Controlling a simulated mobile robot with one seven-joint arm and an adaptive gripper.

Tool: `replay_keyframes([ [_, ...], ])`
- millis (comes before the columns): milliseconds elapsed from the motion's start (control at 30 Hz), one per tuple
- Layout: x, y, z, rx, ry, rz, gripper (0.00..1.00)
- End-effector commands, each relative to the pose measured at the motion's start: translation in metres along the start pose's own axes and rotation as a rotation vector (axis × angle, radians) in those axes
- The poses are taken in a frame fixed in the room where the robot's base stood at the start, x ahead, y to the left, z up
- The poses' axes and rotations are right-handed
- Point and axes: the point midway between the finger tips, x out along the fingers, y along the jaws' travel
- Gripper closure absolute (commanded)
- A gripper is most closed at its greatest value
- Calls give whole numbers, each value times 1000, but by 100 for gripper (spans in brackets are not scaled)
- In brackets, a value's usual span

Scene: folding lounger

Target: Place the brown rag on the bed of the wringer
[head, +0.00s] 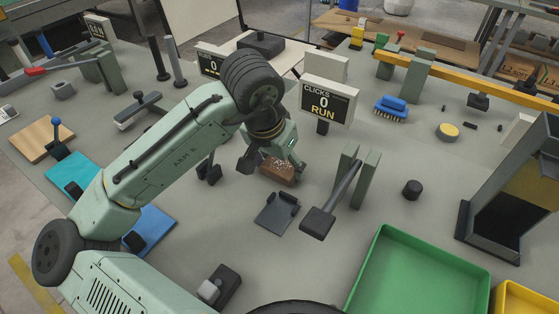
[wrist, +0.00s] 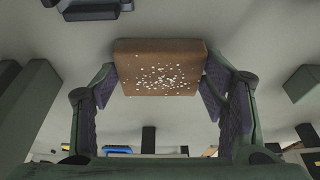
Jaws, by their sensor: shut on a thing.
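The brown rag (head: 277,172) looks like a thick brown block with white specks on one face. My gripper (head: 273,164) is shut on it over the middle of the bench. In the wrist view the rag (wrist: 160,70) sits between the two purple-padded fingers of my gripper (wrist: 160,85), which press on its sides. Whether the rag touches the bench is unclear. No part is labelled as the wringer. A dark flat plate with two small uprights (head: 277,211) lies just in front of the rag, and a lever with a dark block (head: 317,223) stands between green posts to its right.
A green tray (head: 420,275) is at front right, with a dark frame (head: 510,205) beyond it. A "CLICKS 0 RUN" sign (head: 322,101) stands behind my gripper. A blue brush (head: 391,108) and a black knob (head: 412,189) are to the right. Bare bench lies between them.

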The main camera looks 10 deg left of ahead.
Motion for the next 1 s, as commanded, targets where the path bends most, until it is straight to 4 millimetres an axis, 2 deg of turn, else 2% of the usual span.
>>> replay_keyframes([
  [67,3,0,1,0,0,1,62],
  [100,2,0,1,0,0,0,32],
  [367,2,0,0,0,0,0,15],
  [767,-3,0,-1,0,0,-1,14],
  [867,-13,0,-1,0,3,-2,14],
  [1000,-41,0,-1,1,3,-2,14],
])
